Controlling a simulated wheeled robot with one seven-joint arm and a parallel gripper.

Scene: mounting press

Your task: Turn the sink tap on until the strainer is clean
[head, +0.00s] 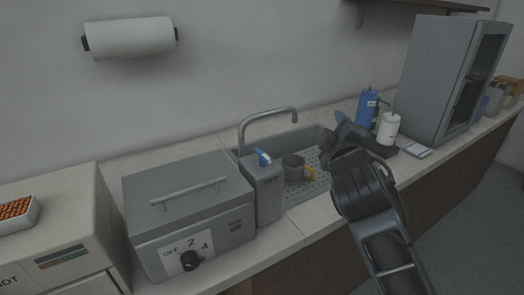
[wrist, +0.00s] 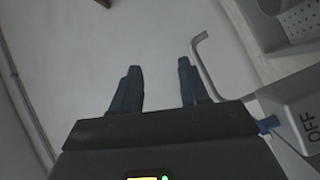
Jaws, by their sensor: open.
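The sink tap (head: 268,112) has a curved grey spout arching over the basin; the spout also shows in the wrist view (wrist: 204,68). A blue lever (head: 263,157) sits on a grey box (head: 265,190) at the sink's left end; it shows in the wrist view (wrist: 267,124), beside the letters OFF. A grey cup-shaped vessel with a yellow handle, apparently the strainer (head: 293,167), stands in the sink below the spout; I cannot tell how dirty it is. My gripper (head: 339,122) is open and empty, above the sink's right side, apart from the lever. Its fingers show in the wrist view (wrist: 157,85).
A grey lidded unit (head: 190,205) with a dial stands left of the sink. A blue bottle (head: 367,107) and a white bottle (head: 388,128) stand right of it, near a grey cabinet (head: 440,80). A paper roll (head: 130,38) hangs on the wall.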

